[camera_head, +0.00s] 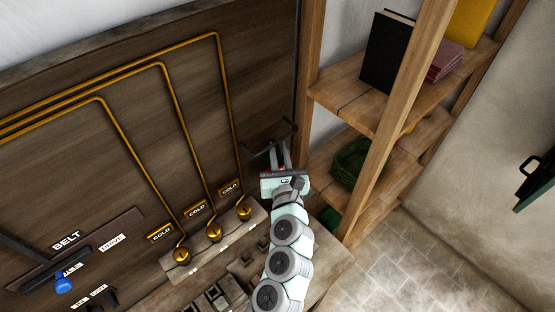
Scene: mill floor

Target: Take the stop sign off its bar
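A dark bar (256,154) with a bent end stands out from the wooden panel, close to the post of the shelf. My gripper (280,150) reaches to this bar from below, and its fingers overlap it in the picture. I cannot tell whether the fingers touch the bar or are open or shut. A small red strip (268,173) shows at the front of my gripper; I cannot tell whether it is part of a sign. I cannot make out a stop sign clearly; my gripper may hide it.
Brass pipes (163,95) run down the panel to several brass knobs (214,231) with COLD labels. A BELT plate (75,250) with a blue knob (63,285) is at lower left. The wooden shelf (345,90) stands close on the right with books and a green basket (351,160).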

